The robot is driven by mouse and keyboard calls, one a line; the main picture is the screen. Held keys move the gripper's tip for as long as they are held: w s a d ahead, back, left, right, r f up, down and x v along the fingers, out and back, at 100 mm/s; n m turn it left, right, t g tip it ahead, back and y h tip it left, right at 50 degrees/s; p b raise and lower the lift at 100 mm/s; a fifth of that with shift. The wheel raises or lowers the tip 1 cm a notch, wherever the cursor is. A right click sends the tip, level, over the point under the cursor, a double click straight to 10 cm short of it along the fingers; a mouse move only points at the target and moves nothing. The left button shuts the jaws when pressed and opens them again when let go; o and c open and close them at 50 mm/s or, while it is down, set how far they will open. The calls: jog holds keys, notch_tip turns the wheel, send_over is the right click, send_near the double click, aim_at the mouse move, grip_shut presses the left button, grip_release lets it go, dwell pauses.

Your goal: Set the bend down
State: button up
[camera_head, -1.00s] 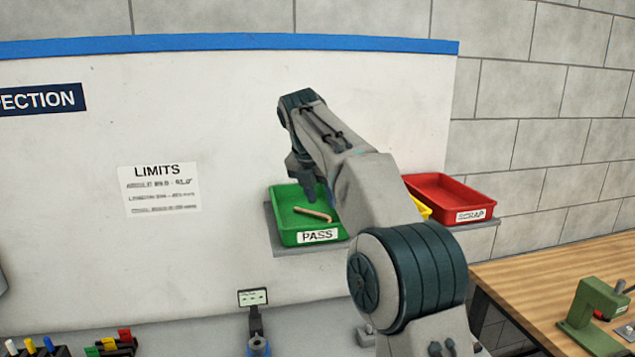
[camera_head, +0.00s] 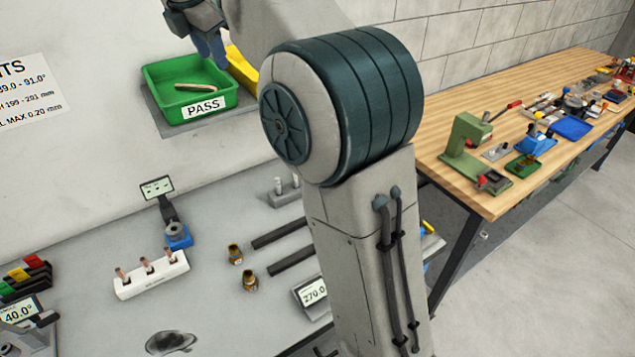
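A copper-coloured bent tube (camera_head: 196,87), the bend, lies in the green tray (camera_head: 168,108) labelled PASS, on a grey shelf at the upper left. My gripper (camera_head: 214,55) is above the tray's back edge, fingers pointing down. A visible space separates the fingertips from the tube, so the gripper is not holding it. The fingers overlap from this angle, and I cannot tell how far apart they are. My arm hides part of the area right of the tray.
A yellow tray (camera_head: 242,68) stands beside the green one, partly hidden. Below, the grey bench holds a white block (camera_head: 151,276) with several copper pieces, brass fittings (camera_head: 249,281) and dark bars (camera_head: 280,233). A wooden bench (camera_head: 470,115) with tools is at the right.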

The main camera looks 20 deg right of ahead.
jog(key=s+d+f+m+y, duration=0.1)
jog(key=s+d+f+m, duration=0.3)
jog(key=s+f+m, duration=0.6)
jog(key=s+d+f+m+y, duration=0.1)
jog(key=s+d+f+m, duration=0.4)
jog(key=s+f+m, duration=0.6)
jog(key=s+m, duration=0.2)
jog(key=s, duration=0.6)
jog(key=shift+d+m, duration=0.15)
jog(key=shift+m, duration=0.15)
jog(key=shift+f, duration=0.15)
notch_tip(320, 180, down, 7)
jog(key=b, duration=0.6)
jog(key=shift+w, duration=0.15)
